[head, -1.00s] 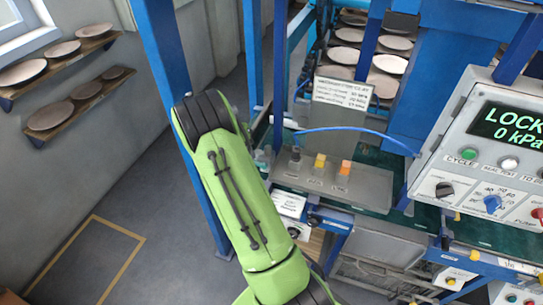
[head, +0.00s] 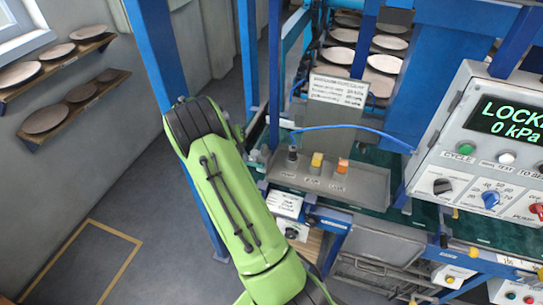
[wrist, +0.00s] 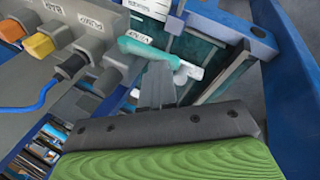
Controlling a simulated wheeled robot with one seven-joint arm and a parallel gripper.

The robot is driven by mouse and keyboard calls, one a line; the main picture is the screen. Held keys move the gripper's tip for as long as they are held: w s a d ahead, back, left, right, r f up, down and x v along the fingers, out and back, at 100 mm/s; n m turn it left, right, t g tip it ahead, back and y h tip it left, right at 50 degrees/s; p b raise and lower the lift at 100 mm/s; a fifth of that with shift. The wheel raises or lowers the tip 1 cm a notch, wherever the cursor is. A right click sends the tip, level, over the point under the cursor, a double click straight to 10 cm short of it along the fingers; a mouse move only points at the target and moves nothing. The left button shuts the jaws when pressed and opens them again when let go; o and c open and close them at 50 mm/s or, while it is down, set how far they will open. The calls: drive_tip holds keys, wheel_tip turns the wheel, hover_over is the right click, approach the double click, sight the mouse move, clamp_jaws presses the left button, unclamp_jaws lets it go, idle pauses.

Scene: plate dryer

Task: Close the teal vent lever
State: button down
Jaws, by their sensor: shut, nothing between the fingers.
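The teal vent lever (wrist: 148,51) shows in the wrist view as a short bar lying across the picture, next to a grey fitting with a white label. My gripper (wrist: 159,72) is shut and empty. Its fingertips are right at the lever's lower edge, near its right half. I cannot tell whether they touch it. In the head view I do not make out the lever or my gripper; my green arm covers that area.
A grey panel with black, yellow and orange knobs (head: 316,161) stands right of my arm. A blue hose (head: 350,128) runs above it to a control box (head: 470,185) with a "LOCK…" and "0 kPa" display. Blue posts (head: 172,80) rise close to my arm.

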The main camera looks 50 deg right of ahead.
drive_tip(key=shift+s+a+f, duration=0.1)
drive_tip(key=shift+a+f, duration=0.1)
drive_tip(key=shift+f, duration=0.2)
drive_tip(key=shift+s+f+b, duration=0.15)
drive_tip(key=shift+s+b, duration=0.4)
drive_tip(key=r+p, duration=0.1)
drive_tip(key=w+r+p, duration=0.1)
drive_tip(key=r, duration=0.1)
drive_tip(key=w+r+p, duration=0.1)
drive_tip(key=r, duration=0.1)
drive_tip(key=shift+w+d+r, duration=0.15)
drive_tip(key=shift+d+r, duration=0.1)
drive_tip(key=shift+d, duration=0.1)
drive_tip(key=w+a+r, duration=0.4)
drive_tip(key=w+a, duration=0.1)
drive_tip(key=w, duration=0.1)
drive_tip(key=shift+w, duration=0.15)
drive_tip(key=shift+r, duration=0.1)
